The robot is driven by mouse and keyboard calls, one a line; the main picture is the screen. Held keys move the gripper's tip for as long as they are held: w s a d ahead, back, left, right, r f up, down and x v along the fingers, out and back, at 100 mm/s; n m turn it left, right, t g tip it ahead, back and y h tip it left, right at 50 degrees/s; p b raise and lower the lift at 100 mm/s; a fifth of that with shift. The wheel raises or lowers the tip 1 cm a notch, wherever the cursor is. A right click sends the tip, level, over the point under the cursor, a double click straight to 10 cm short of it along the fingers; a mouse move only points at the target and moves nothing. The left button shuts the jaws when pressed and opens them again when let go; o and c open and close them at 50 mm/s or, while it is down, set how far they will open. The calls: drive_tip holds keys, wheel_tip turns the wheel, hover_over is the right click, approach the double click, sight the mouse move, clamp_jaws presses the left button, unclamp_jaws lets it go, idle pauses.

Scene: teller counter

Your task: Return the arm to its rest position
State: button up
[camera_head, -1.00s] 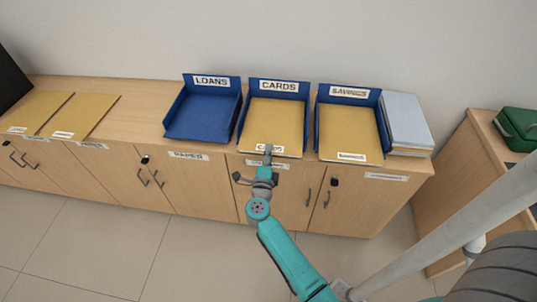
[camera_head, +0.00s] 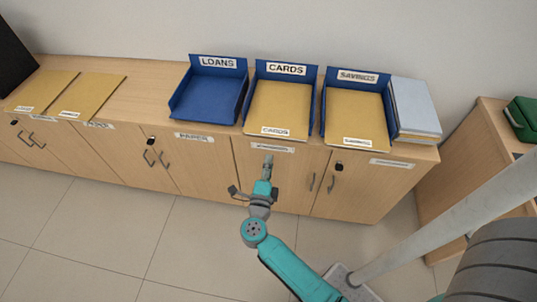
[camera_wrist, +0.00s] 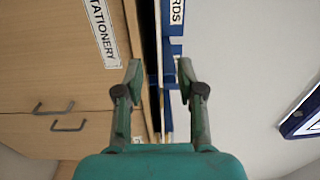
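My gripper (camera_head: 268,162) is in front of the cabinet, below the counter edge and below the CARDS tray (camera_head: 287,70) in the head view. In the wrist view, the two fingers of my gripper (camera_wrist: 160,75) stand apart with nothing held between them. A tan folder (camera_head: 278,105) labelled CARDS lies in the CARDS tray. Another tan folder (camera_head: 357,115) lies in the SAVINGS tray (camera_head: 358,77). The LOANS tray (camera_head: 210,92) is empty. My arm reaches up from the bottom of the head view, partly extended.
Two tan folders (camera_head: 45,90) (camera_head: 93,97) lie on the left of the counter (camera_head: 145,100). A grey-white stack (camera_head: 416,105) stands right of the SAVINGS tray. A green case (camera_head: 522,118) sits on the right-hand cabinet. The tiled floor (camera_head: 110,225) in front is clear.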

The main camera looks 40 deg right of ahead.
drive_tip(key=shift+s+a, duration=0.15)
drive_tip(key=shift+s, duration=0.05)
drive_tip(key=s+a+r+n+t+y, duration=0.1)
drive_tip(key=s+a+r+n+y, duration=0.2)
drive_tip(key=s+n, duration=0.6)
drive_tip(key=s+a+r+n+t+y, duration=0.1)
drive_tip(key=s+a+r+n+y, duration=0.3)
drive_tip(key=s+n, duration=0.6)
drive_tip(key=s+a+r+n+t+y, duration=0.1)
drive_tip(key=s+a+r+n+y, duration=0.2)
drive_tip(key=s+a+n+y, duration=0.4)
drive_tip(key=s+a+n, duration=0.1)
drive_tip(key=s+n, duration=0.1)
drive_tip(key=s, duration=0.5)
drive_tip(key=shift+s+a+r+n+t+y, duration=0.2)
drive_tip(key=shift+s+a+n+t+y, duration=0.1)
drive_tip(key=shift+t, duration=0.1)
